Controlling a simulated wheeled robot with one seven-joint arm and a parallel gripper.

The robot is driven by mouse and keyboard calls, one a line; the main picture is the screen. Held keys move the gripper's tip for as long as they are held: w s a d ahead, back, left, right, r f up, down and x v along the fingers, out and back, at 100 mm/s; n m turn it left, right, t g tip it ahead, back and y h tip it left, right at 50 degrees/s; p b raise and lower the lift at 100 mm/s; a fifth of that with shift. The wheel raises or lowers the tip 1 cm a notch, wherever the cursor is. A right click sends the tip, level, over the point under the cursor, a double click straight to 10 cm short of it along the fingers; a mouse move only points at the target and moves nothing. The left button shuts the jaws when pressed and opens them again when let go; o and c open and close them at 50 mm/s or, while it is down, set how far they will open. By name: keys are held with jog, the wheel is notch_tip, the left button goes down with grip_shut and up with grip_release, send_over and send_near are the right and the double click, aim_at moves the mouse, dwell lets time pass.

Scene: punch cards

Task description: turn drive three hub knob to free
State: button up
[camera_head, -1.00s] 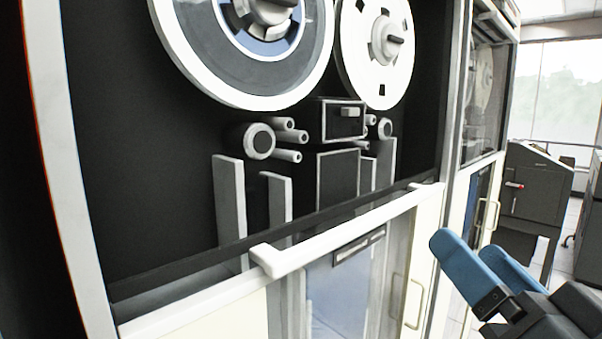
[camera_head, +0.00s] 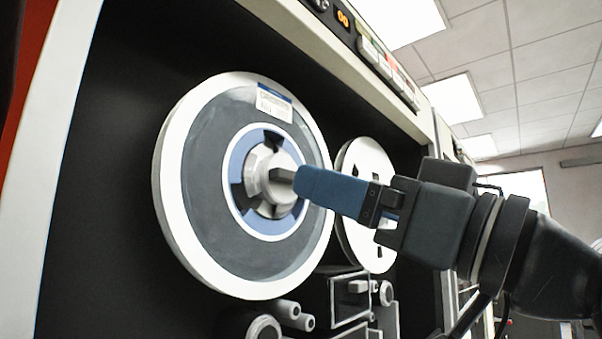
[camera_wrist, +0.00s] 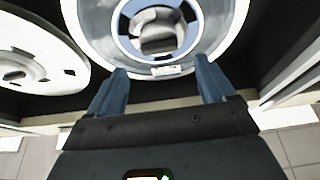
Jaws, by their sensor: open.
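The near tape reel (camera_head: 205,230) is mounted upright on the black face of a tape drive, with a grey tape pack, a white rim and a blue inner ring. Its hub knob (camera_head: 264,176) is a light grey hub with a dark grip bar across it. My gripper (camera_head: 300,183) has blue fingers and reaches in from the right, its tips close to the knob's bar. Contact cannot be told. In the wrist view the fingers (camera_wrist: 160,68) are spread apart, and the knob (camera_wrist: 158,32) is ahead, between and beyond the tips.
A second, white reel (camera_head: 352,195) is to the right, partly behind my gripper; it is at left in the wrist view (camera_wrist: 30,60). Rollers and a head block (camera_head: 345,300) sit below. A button panel (camera_head: 385,62) runs above. A white frame (camera_head: 50,130) edges the left.

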aim_at(287, 178)
jog(key=p+x, duration=0.1)
jog(key=x, duration=0.5)
jog(key=c, duration=1)
jog(key=shift+o, duration=0.2)
